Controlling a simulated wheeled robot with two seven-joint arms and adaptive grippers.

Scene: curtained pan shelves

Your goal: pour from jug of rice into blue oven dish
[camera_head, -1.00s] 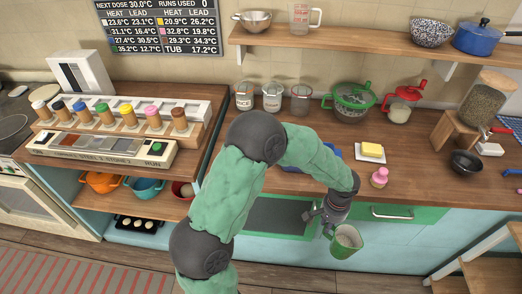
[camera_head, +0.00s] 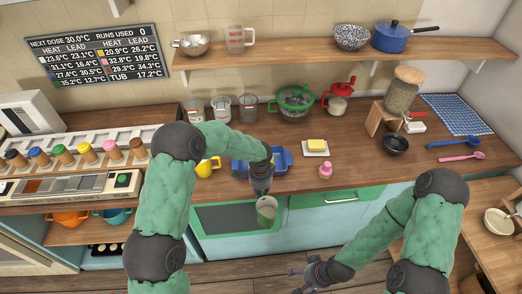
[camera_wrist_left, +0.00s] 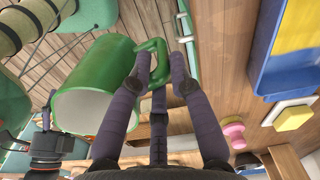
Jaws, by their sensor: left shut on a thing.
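The green jug (camera_head: 267,211) hangs below my left gripper (camera_head: 262,188), in front of the counter's edge. In the left wrist view the jug (camera_wrist_left: 88,92) has a pale inside, and my left gripper (camera_wrist_left: 152,85) is shut on its handle (camera_wrist_left: 153,47). I cannot make out rice in it. The blue oven dish (camera_head: 283,160) is on the counter behind my left forearm, partly hidden by it. It also shows at the upper right of the left wrist view (camera_wrist_left: 275,75). My right gripper (camera_head: 305,276) is low in front of the cabinets, apart from the jug, with its fingers spread and empty.
A yellow pot (camera_head: 207,168) stands left of the dish. Measuring jars (camera_head: 221,107) and a green colander (camera_head: 292,103) stand behind. A black bowl (camera_head: 395,145) is further right.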

